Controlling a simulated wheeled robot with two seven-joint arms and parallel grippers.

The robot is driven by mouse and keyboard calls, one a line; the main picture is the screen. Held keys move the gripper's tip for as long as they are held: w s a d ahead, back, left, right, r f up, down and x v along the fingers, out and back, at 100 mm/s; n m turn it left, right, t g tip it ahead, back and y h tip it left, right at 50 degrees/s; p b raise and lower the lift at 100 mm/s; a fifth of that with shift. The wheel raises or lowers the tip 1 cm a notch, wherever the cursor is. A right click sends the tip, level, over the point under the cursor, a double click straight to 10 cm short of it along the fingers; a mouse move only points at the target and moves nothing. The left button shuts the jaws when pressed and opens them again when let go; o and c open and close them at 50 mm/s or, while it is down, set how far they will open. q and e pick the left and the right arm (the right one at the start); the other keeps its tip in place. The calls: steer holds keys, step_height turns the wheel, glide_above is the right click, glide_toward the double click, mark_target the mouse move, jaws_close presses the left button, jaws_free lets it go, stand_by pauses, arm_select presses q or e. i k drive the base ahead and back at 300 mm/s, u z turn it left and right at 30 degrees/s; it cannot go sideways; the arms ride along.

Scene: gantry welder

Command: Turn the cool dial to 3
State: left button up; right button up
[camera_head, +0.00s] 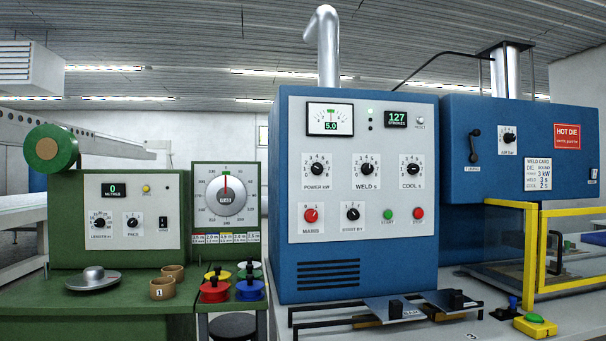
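The cool dial (412,170) is a small black knob on a white plate marked "COOL s". It sits at the right end of the upper dial row on the light front panel of the blue welder cabinet (328,285). Numbers ring the knob, but its pointer is too small to read surely. The weld dial (365,169) and the power dial (318,169) are beside it on the left and look alike. The weld card (538,174) on the right cabinet lists a cool value of 2. Neither of my grippers is in view.
Below the dials are a red mains knob (311,215), a boost knob (353,214), a green start button (388,214) and a red stop button (418,213). A yellow guard frame (530,258) stands at the right. Black-handled plates (396,308) lie in front. The space before the panel looks clear.

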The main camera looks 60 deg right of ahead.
mark_target(413, 169)
steer(key=u, duration=1.2)
steer(key=k, duration=2.75)
steer(key=z, duration=1.05)
